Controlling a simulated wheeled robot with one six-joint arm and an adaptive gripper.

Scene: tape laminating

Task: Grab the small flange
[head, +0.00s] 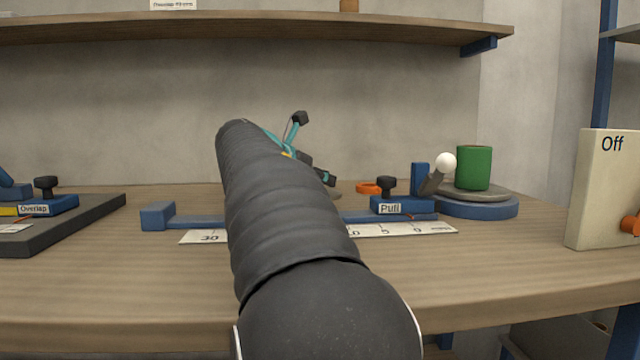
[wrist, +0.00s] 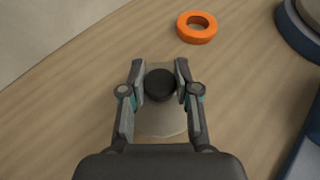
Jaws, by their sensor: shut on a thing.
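The small flange (wrist: 160,122) appears in the wrist view as a pale grey round disc with a black knob (wrist: 160,85) on top. It is on or just above the wooden table; I cannot tell which. My gripper (wrist: 160,72) has one finger on each side of the black knob and is shut on it. In the head view my arm hides most of this spot. There, my gripper (head: 328,178) shows only in part, low behind the arm, with a bit of the grey disc below it.
An orange ring (wrist: 197,27) lies just beyond the flange. To the right, a blue round base (head: 478,208) carries a grey disc and a green cylinder (head: 473,168). A blue "Pull" slide (head: 404,206) and a white ruler (head: 437,228) lie in front. An "Off" box (head: 600,190) stands far right.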

